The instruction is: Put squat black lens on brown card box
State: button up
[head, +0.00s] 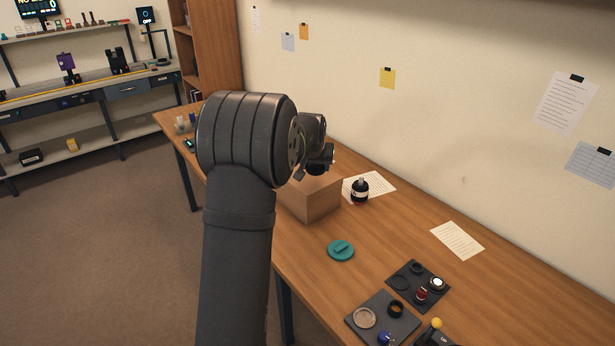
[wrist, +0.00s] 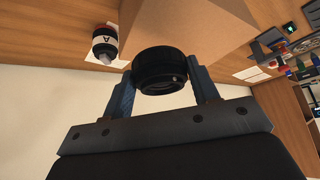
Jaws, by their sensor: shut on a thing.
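The squat black lens (wrist: 160,72) is between the two blue fingers of my gripper (wrist: 163,88) in the wrist view, and the gripper is shut on it. The brown card box (wrist: 195,25) is right behind the lens in that view. In the head view the box (head: 312,198) stands on the table, partly hidden by my arm. My gripper (head: 318,160) is over the box's top there, with the dark lens (head: 316,168) at its end. I cannot tell whether the lens touches the box.
A dark bottle with a white label (head: 360,190) stands right of the box on a paper sheet. A teal disc (head: 341,250) lies in front. Two dark trays (head: 402,276) (head: 371,332) with small parts are nearer.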

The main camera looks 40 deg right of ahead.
aim_at(308, 166)
jog(key=w+f, duration=0.1)
jog(key=w, duration=0.1)
jog(key=shift+w+a+f, duration=0.35)
jog(key=shift+w+f, duration=0.05)
jog(key=shift+f, duration=1.95)
jog(key=shift+f, duration=0.1)
jog(key=o, duration=1)
jog(key=shift+s+a+r, duration=0.1)
jog(key=shift+r, duration=0.25)
jog(key=v, duration=1.1)
jog(key=shift+a+r, duration=0.1)
jog(key=shift+r, duration=0.1)
